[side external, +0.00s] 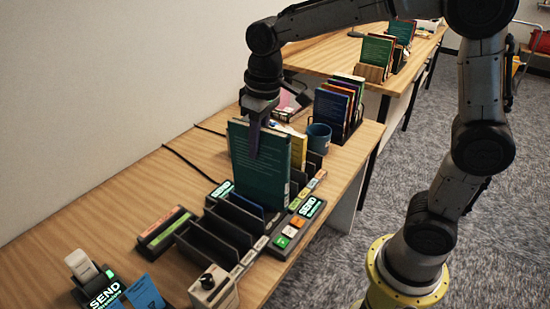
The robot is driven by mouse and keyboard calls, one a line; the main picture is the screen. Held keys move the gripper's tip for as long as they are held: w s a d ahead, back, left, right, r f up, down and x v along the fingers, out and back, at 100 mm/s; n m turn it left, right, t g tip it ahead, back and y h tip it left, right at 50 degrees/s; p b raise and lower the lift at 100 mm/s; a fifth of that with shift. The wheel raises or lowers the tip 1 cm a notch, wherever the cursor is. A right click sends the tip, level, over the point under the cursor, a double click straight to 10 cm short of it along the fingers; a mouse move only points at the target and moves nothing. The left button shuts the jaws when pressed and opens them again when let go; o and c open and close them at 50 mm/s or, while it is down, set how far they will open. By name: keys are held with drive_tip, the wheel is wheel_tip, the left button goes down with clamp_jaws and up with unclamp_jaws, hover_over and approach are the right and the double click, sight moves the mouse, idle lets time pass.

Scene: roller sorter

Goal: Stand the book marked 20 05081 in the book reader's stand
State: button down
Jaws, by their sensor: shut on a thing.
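My gripper (257,138) is shut on the top edge of a dark teal book (262,172), one finger in front of its cover. The number on the book is too small to read. I cannot tell for certain which part is the book reader's stand. A blue book or card lies low in a slot in front of the held book.
A small device with blue cards (143,293) stands at the near left. A blue mug (319,138) and a rack of upright books (335,106) stand behind. Bare wood (110,215) lies at the left.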

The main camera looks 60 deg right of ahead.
drive_tip(key=w+d+f+m, duration=0.1)
drive_tip(key=w+d+f, duration=0.3)
drive_tip(key=w+d, duration=0.3)
wheel_tip(320, 180, down, 9)
drive_tip(key=a, duration=0.1)
drive_tip(key=shift+w, duration=0.4)
drive_tip(key=shift+f, duration=0.45)
idle(0.6)
drive_tip(key=c, duration=0.6)
unclamp_jaws()
drive_tip(key=shift+f, duration=0.1)
drive_tip(key=shift+c, duration=0.2)
wheel_tip(320, 180, up, 14)
drive_tip(key=s, duration=0.1)
drive_tip(key=shift+s, duration=0.35)
drive_tip(key=shift+f, duration=0.1)
